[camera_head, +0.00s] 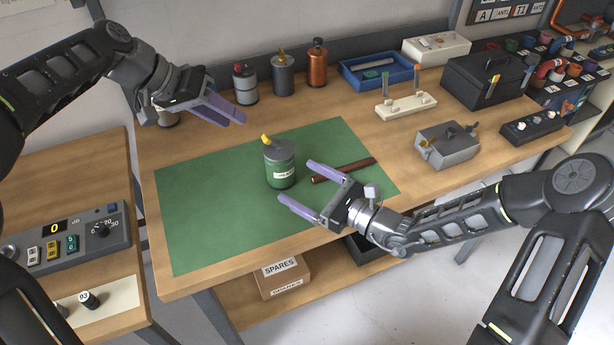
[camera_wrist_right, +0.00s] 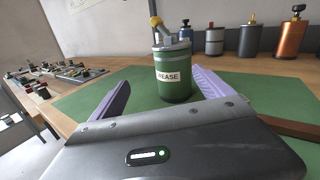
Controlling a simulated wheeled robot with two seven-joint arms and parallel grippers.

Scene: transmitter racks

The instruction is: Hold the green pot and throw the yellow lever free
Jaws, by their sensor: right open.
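The green pot (camera_head: 281,172) stands upright on the green mat (camera_head: 205,215), with a grey lid and a label. In the right wrist view the pot (camera_wrist_right: 175,85) shows a label that reads partly "REASE". The yellow lever (camera_head: 266,138) sits on top of the lid; it also shows in the right wrist view (camera_wrist_right: 156,22). My right gripper (camera_head: 296,182) is open, its fingers pointing at the pot from the right and front, apparently short of it. My left gripper (camera_head: 242,117) is above the mat's back edge, left of and behind the pot, with its fingers apart and nothing between them.
A brown bar (camera_head: 343,170) lies on the mat right of the pot. Several canisters, one of them copper (camera_head: 317,68), stand at the back. A blue tray (camera_head: 378,72) and a grey box (camera_head: 447,146) are further right. The mat's left and front are clear.

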